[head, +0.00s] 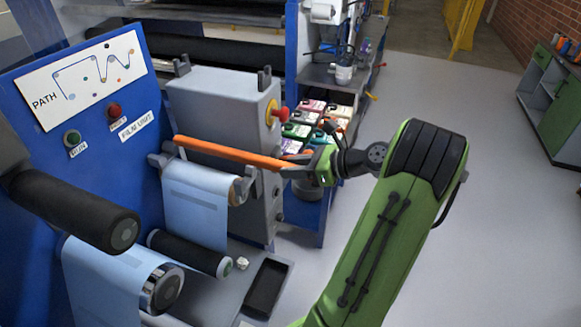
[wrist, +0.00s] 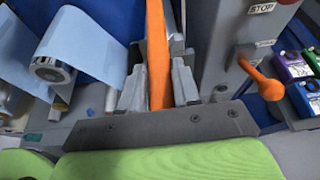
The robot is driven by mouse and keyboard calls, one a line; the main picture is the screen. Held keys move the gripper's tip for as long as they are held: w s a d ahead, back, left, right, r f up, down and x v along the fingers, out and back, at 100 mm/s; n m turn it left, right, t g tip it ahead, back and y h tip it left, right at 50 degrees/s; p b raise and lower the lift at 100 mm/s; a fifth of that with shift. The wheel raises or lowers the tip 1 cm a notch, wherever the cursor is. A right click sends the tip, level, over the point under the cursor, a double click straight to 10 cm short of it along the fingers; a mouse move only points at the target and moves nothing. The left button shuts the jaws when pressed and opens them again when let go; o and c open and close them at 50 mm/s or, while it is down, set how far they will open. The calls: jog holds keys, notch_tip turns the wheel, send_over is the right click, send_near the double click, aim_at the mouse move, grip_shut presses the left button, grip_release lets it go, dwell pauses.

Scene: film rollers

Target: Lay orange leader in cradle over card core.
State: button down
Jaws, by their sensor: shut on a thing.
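The orange leader (head: 225,152) is a long thin bar, nearly level, tilted slightly down toward my gripper (head: 296,166). My gripper is shut on its right end; the rest reaches left over the blue film. The leader also shows in the wrist view (wrist: 158,55), running away between my fingers (wrist: 158,95). Below it, a tan-ended card core (head: 238,192) carries a hanging sheet of blue film (head: 193,205). Grey cradle brackets (head: 247,179) stand at the core's ends. The leader appears above them; whether it touches them I cannot tell.
A grey cabinet (head: 215,95) with a red knob (head: 279,113) stands close behind the leader. A blue panel (head: 100,120) is at left, with a black roller (head: 75,210) sticking out. Colored cartons (head: 305,125) stand behind my gripper. The floor at right is clear.

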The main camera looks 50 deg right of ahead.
aim_at(267, 165)
jog(key=shift+w+a+f+b, duration=0.2)
jog(key=shift+w+f+b, duration=0.2)
jog(key=shift+b, duration=0.35)
jog(key=b+x, duration=0.2)
jog(key=x, duration=0.1)
jog(key=b+x, duration=0.1)
jog(key=x, duration=0.1)
jog(key=shift+w+r+b, duration=0.15)
jog(key=shift+r+b, duration=0.15)
jog(key=shift+r, duration=0.05)
jog(key=shift+w+a+b, duration=0.3)
jog(key=shift+w+b, duration=0.15)
jog(key=shift+w, duration=0.35)
jog(key=shift+s+r+p, duration=0.1)
jog(key=shift+r+p, duration=0.1)
jog(key=shift+p, duration=0.65)
jog(key=shift+f, duration=0.1)
jog(key=shift+f, duration=0.95)
jog(key=shift+f+b, duration=0.1)
jog(key=shift+b, duration=0.2)
jog(key=shift+f, duration=0.75)
